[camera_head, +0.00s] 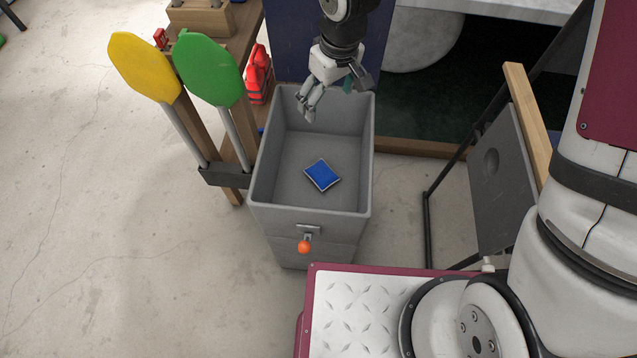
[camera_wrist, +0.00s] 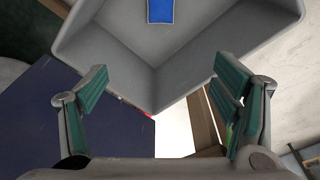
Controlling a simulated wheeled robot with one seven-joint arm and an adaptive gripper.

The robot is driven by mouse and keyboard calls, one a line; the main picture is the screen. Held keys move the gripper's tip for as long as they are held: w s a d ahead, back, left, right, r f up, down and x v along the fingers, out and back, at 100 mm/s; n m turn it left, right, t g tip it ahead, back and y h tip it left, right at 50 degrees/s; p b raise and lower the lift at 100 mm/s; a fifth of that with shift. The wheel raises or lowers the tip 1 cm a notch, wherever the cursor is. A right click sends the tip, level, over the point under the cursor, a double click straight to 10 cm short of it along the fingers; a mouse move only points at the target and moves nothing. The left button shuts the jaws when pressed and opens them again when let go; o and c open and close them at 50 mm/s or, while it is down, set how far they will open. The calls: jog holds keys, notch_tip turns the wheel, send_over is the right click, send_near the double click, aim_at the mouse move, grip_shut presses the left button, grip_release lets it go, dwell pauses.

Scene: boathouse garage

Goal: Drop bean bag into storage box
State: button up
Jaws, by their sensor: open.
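The blue bean bag (camera_head: 323,175) with a pale edge lies flat on the floor of the grey storage box (camera_head: 310,217). In the wrist view the bean bag (camera_wrist: 160,11) shows at the top edge, partly cut off, inside the box (camera_wrist: 97,53). My gripper (camera_head: 310,106) is above the far end of the box, apart from the bean bag. In the wrist view its green-padded fingers (camera_wrist: 160,105) are spread wide with nothing between them.
A yellow paddle (camera_head: 143,66) and a green paddle (camera_head: 209,69) stand in a holder left of the box. Red items (camera_head: 259,76) sit behind it. A folding chair (camera_head: 497,165) stands at the right. The concrete floor at left is clear.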

jog(key=shift+s+d+r, duration=0.1)
jog(key=shift+s+r, duration=0.05)
jog(key=shift+r, duration=0.95)
jog(key=shift+s+d+r, duration=0.1)
jog(key=shift+r, duration=0.95)
